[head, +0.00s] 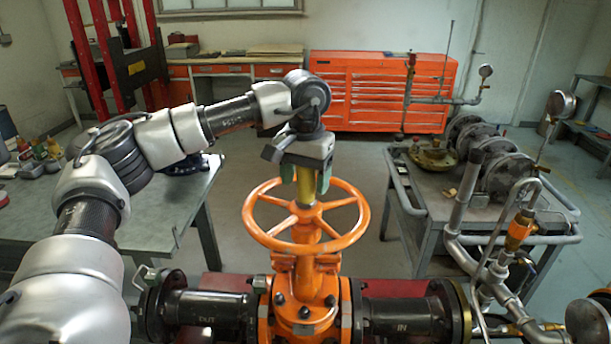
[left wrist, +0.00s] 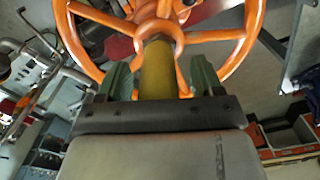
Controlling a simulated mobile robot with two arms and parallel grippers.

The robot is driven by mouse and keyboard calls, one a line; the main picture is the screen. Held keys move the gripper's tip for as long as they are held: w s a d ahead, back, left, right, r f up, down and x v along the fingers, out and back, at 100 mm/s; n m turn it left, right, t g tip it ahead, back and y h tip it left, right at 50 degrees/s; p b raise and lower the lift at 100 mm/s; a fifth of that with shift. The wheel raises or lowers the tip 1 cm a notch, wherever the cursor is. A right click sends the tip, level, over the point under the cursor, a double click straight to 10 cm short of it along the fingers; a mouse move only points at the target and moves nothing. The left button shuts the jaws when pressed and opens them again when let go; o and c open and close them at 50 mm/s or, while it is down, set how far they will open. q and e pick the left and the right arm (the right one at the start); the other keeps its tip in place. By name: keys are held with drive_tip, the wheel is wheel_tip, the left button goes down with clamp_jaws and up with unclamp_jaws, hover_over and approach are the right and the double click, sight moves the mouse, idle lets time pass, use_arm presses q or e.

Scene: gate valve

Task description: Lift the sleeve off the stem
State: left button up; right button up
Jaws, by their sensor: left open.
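The yellow sleeve (head: 306,188) stands upright over the stem at the hub of the orange handwheel (head: 258,232). It also shows in the left wrist view (left wrist: 157,72), rising from the wheel's hub. The sleeve covers the stem, so the stem is hidden. My left gripper (head: 306,183) is above the wheel, pointing down, with its green fingers on either side of the sleeve. In the left wrist view its fingers (left wrist: 160,82) are open, with a gap on each side of the sleeve. My right gripper is not in view.
The orange valve body (head: 302,325) sits below the wheel, between black flanged pipes (head: 205,312). A workbench (head: 165,215) stands left. A cart (head: 410,205) with flanges and pipework stands right. An orange tool cabinet (head: 375,90) is behind. Air around the wheel's right side is clear.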

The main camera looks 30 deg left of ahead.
use_arm(q)
drive_tip(key=shift+c, duration=0.5)
drive_tip(key=shift+w, duration=0.1)
drive_tip(key=c, duration=0.7)
drive_tip(key=shift+c, duration=1.1)
drive_tip(key=shift+r, duration=0.15)
wheel_tip(320, 180, up, 9)
drive_tip(key=shift+d+f+b, duration=0.1)
drive_tip(key=shift+f+b, duration=0.1)
drive_tip(key=shift+b, duration=0.7)
drive_tip(key=shift+r, duration=0.6)
